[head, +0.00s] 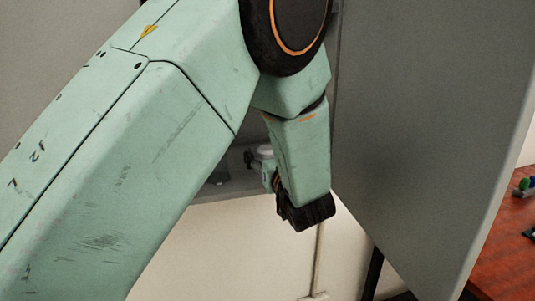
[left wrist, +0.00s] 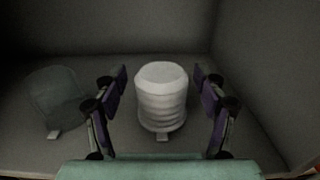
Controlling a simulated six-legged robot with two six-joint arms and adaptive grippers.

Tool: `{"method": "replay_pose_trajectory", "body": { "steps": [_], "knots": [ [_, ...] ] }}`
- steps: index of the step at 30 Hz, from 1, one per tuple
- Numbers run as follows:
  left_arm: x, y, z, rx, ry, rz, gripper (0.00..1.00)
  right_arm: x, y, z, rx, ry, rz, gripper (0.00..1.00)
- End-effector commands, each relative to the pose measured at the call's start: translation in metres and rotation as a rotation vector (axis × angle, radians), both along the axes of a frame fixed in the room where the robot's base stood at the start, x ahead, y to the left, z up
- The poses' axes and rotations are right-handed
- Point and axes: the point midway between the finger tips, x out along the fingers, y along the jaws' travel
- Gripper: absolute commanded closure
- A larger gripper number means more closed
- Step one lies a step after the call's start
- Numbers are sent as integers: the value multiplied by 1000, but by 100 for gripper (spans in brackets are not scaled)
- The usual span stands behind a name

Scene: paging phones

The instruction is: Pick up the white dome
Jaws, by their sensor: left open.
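The white dome (left wrist: 161,97) stands upright in the left wrist view, a pale ribbed body with a flat-looking top and a small tab at its foot. My left gripper (left wrist: 159,78) is open, with one dark-padded finger on each side of the dome. Gaps show on both sides, so the fingers appear apart from it. In the head view my left arm hides most of the gripper. A small pale shape beside the wrist there may be the dome, but I cannot tell. My right gripper is not in view.
A dark translucent object (left wrist: 57,98) with a small tab stands left of the gripper in the grey compartment. Grey walls close in behind and at the right. In the head view a large grey panel (head: 420,130) stands right of my arm, with a red-brown desk (head: 505,245) beyond.

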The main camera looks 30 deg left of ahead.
Motion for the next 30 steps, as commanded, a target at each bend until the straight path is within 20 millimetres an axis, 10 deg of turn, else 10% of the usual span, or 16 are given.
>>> {"method": "replay_pose_trajectory", "body": {
  "steps": [21,30],
  "knots": [
    [2,1,0,-1,-1,0,87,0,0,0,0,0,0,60],
    [3,2,1,-1,-1,0,88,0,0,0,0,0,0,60]
  ]
}}
